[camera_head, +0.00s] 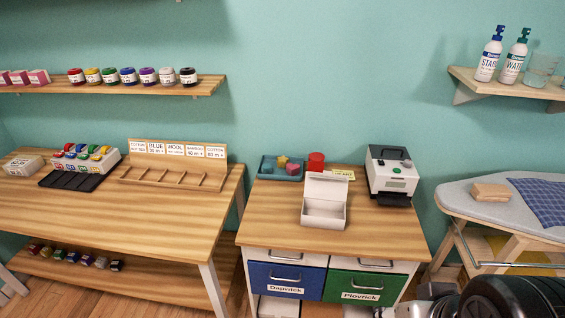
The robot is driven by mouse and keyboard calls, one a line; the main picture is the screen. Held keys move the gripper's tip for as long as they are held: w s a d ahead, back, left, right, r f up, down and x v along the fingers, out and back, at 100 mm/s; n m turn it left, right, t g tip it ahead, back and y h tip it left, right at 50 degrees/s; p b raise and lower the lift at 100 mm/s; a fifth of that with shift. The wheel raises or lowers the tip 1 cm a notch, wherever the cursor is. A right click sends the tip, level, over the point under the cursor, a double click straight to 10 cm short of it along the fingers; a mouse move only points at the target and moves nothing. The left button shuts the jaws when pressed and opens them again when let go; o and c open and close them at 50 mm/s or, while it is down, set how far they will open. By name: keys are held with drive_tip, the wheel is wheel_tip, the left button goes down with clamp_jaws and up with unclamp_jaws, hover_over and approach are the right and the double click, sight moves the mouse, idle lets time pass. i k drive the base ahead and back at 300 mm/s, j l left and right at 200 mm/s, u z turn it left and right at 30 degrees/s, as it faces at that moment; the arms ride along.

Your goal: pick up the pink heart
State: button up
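A small blue tray (261,177) stands at the back left of the middle cabinet's wooden top. Several small coloured shapes lie in it: a teal one (267,168), a yellowish one (283,161) and a pinkish-red one (293,169). The pinkish-red one may be the pink heart, but its outline is too small to be sure. What looks like my gripper (405,309) is at the bottom edge, partly cut off, far from the tray and in front of the cabinet. Its fingers cannot be made out clearly.
A label printer (390,172) stands to the right. The cabinet's front top (330,242) is clear. A long table (110,225) is left, an ironing board (470,205) right.

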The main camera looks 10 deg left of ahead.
sight(292, 170)
drive_tip(key=i+j+u, duration=0.15)
drive_tip(key=i+j, duration=0.2)
drive_tip(key=i, duration=0.15)
drive_tip(key=i+j+u, duration=0.1)
drive_tip(key=i+j, duration=0.15)
drive_tip(key=i, duration=0.2)
drive_tip(key=i+j+u, duration=0.15)
drive_tip(key=i, duration=0.35)
drive_tip(key=j, duration=0.1)
